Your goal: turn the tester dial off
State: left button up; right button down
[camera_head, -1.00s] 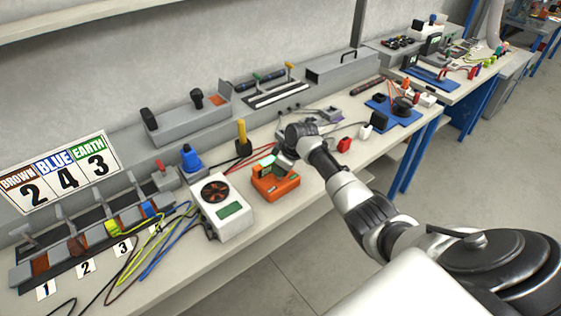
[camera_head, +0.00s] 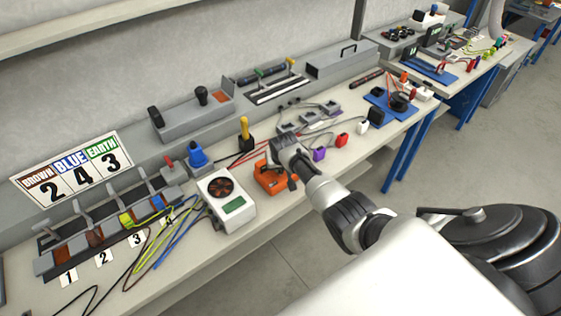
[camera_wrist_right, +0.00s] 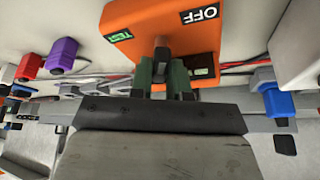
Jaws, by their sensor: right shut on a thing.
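The orange tester (camera_head: 266,188) lies on the bench, partly hidden by my right gripper (camera_head: 281,168). In the right wrist view the tester (camera_wrist_right: 135,22) shows an OFF label (camera_wrist_right: 199,14) and a small green label (camera_wrist_right: 118,35). The dial's exact angle is hard to tell. My left gripper is in neither view.
Purple (camera_head: 319,154) and red (camera_head: 341,140) plugs lie to the right. Clear bench lies in front.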

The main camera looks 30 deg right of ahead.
jog(key=shift+w+a+m+g+h, duration=0.1)
jog(key=shift+m+g+h, duration=0.3)
jog(key=shift+m, duration=1.3)
jog(key=c, duration=1.4)
grip_release()
jog(key=shift+o, duration=0.2)
jog(key=shift+r, duration=0.1)
jog(key=shift+a+r, duration=0.15)
jog(key=shift+r, duration=0.35)
jog(key=v, duration=0.9)
jog(key=shift+s+a+r+p, duration=0.2)
jog(key=shift+s+p, duration=0.1)
jog(key=shift+p, duration=0.05)
